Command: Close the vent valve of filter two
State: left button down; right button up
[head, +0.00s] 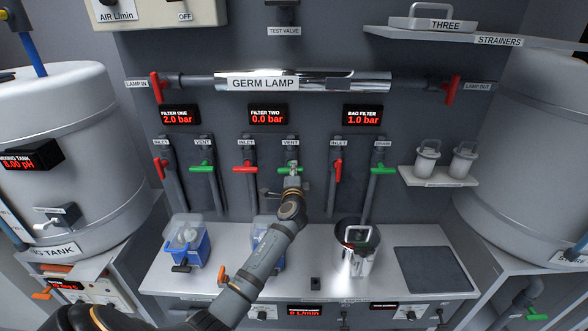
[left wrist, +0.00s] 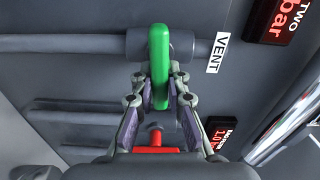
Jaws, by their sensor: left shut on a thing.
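The green vent valve handle of filter two (head: 282,169) sits under the VENT label, below the FILTER TWO display (head: 267,115), which reads 0.0 bar. In the left wrist view the green handle (left wrist: 160,50) lies across its grey pipe (left wrist: 110,44). My left gripper (head: 292,172) is at this handle and covers part of it in the head view. In the left wrist view the fingers of the left gripper (left wrist: 159,88) are shut on the handle, one on each side. My right gripper is not in view.
The red inlet handle of filter two (head: 245,169) is to the left, lying crosswise. The red bag filter inlet handle (head: 338,170) is to the right, along its pipe. The chrome germ lamp (head: 340,82) runs above. A worktop (head: 320,285) with a steel vessel (head: 357,262) lies below.

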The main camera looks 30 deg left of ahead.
pick_arm(q)
jog(key=shift+f+m, duration=0.15)
jog(key=shift+m, duration=0.15)
jog(key=c, duration=1.3)
grip_release()
jog(key=v, duration=1.2)
jog(key=shift+s, duration=0.1)
